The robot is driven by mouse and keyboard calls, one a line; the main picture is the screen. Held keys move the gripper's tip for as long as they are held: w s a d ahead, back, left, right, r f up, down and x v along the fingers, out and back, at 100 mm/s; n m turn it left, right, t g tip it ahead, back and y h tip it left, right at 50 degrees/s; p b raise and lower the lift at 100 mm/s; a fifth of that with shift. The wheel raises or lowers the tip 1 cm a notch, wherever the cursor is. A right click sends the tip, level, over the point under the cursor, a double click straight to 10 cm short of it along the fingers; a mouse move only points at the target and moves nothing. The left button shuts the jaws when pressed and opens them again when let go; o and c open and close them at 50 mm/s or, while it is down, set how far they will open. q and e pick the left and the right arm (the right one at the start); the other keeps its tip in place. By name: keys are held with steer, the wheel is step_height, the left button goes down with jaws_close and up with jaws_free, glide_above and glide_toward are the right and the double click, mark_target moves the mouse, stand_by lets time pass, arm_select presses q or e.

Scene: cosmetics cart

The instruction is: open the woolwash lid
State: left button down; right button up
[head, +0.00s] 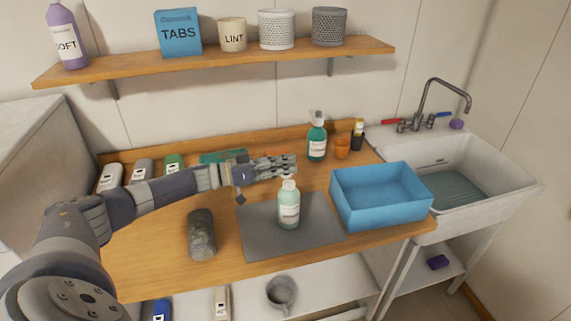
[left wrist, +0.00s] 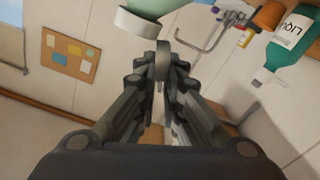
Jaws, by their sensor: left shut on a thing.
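The pale green bottle (head: 289,214), which I take to be the woolwash, stands upright on the grey mat (head: 260,240). Its label is too small to read. A white cap part (head: 289,184) tops it; a white cap ring also shows in the left wrist view (left wrist: 140,26), beside the pale green body. My left gripper (head: 292,166) is just above the bottle. In the left wrist view its fingers (left wrist: 162,72) are shut on a small grey disc-like piece, apparently the lid (left wrist: 162,58). I cannot tell whether it is joined to the cap. My right gripper is not in view.
A blue bin (head: 385,210) stands right of the mat, with the sink (head: 480,165) beyond. A teal bottle (head: 317,138) and an orange cup (head: 341,148) are behind. The shelf (head: 220,62) runs above.

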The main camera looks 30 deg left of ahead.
arm_select(q)
steer(key=c, duration=1.7)
jaws_free()
steer(key=shift+s+a+f, duration=0.1)
steer(key=shift+s+a, duration=0.25)
steer(key=v, duration=1.1)
